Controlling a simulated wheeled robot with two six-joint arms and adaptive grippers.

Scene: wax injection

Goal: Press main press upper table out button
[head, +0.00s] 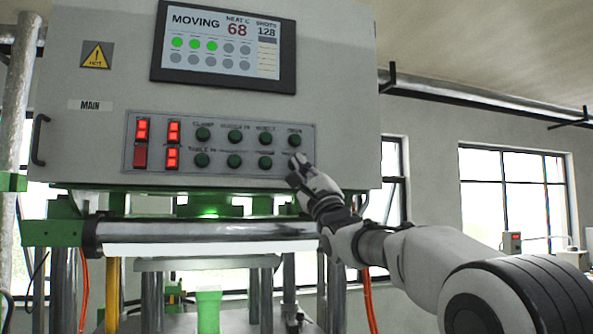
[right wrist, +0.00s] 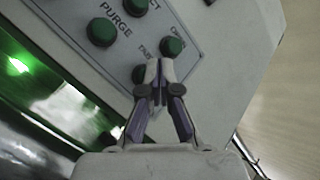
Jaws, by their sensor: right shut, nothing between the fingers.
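The main press control panel (head: 220,145) carries two rows of green buttons with small labels, most too blurred to read. I cannot tell by its label which one is the upper table out button. My right gripper (head: 298,166) is shut and empty at the panel's lower right corner. It covers the last button of the lower row. In the right wrist view the closed fingertips (right wrist: 160,68) are just beside a partly hidden green button (right wrist: 138,74) and below another green button (right wrist: 172,47). Contact cannot be told. My left gripper is out of view.
Red lit indicators (head: 173,132) sit at the panel's left. The screen (head: 225,45) above reads MOVING, with several green dots. A black handle (head: 38,140) is at the cabinet's left edge. A metal bar (head: 205,229) runs below the cabinet.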

